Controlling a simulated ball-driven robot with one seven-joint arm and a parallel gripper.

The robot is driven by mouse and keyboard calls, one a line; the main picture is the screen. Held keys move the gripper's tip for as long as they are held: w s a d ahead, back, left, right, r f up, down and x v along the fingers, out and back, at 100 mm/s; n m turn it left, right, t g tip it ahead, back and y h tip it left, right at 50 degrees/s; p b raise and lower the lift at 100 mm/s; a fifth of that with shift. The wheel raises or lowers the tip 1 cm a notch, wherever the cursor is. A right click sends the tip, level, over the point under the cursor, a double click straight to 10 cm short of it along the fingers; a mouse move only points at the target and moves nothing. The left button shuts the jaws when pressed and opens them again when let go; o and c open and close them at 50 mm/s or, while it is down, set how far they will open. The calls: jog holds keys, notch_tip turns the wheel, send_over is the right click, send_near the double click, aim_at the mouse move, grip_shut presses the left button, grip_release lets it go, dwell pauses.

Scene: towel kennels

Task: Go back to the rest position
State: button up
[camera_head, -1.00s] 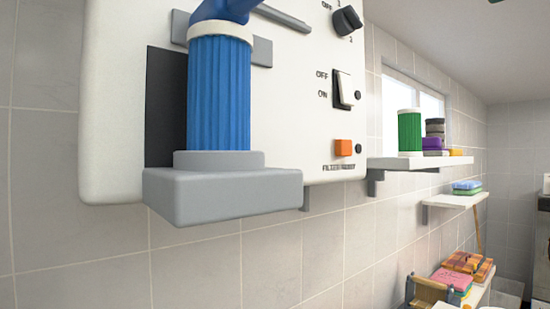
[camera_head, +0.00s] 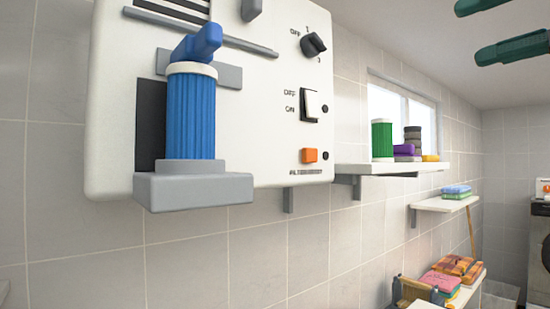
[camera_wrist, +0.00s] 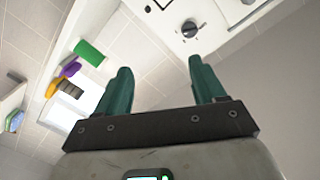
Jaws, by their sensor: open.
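My gripper (camera_head: 496,28) shows as two dark green fingers at the top right of the head view, apart from each other and empty. In the wrist view my gripper (camera_wrist: 160,85) is also open, with nothing between its fingers. It is clear of the white wall panel (camera_head: 262,120). A blue ribbed filter cartridge (camera_head: 191,115) stands upright on the panel's grey ledge (camera_head: 193,188), with a blue handle (camera_head: 196,44) above it.
The panel carries a black dial (camera_head: 313,45), a white rocker switch (camera_head: 310,105) and an orange button (camera_head: 309,156). Lower shelves hold more cloths. A machine (camera_head: 540,240) stands at far right.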

jog(key=w+d+f+m+g+h, duration=0.1)
jog(key=w+f, duration=0.3)
jog(key=f, duration=0.5)
jog(key=w+f+m+h, duration=0.1)
jog(key=w+f, duration=0.3)
jog(key=f, duration=0.4)
jog(key=w+d+f+m+g+h, duration=0.1)
jog(key=w+f, duration=0.3)
jog(key=f, duration=0.5)
notch_tip(320, 180, down, 26)
jog(key=s+f+g+h, duration=0.1)
jog(key=s+g+h, duration=0.2)
jog(key=s+a+f+g+h, duration=0.1)
jog(key=s+f+g, duration=0.1)
jog(key=s+f, duration=0.65)
jog(key=s+a+f+g+h, duration=0.15)
jog(key=s+f, duration=0.35)
jog(key=f, duration=0.7)
jog(key=s+f+g, duration=0.1)
jog(key=s+f, duration=0.2)
jog(key=s, duration=0.3)
jog(key=s+f+n+g+h, duration=0.1)
jog(key=s+f+g, duration=0.1)
jog(key=s+f, duration=0.2)
jog(key=s+f+n+g, duration=0.1)
jog(key=s+f+g, duration=0.1)
jog(key=s, duration=0.8)
jog(key=shift+s+d+f, duration=0.25)
jog(key=shift+d+f, duration=0.2)
jog(key=shift+f, duration=0.45)
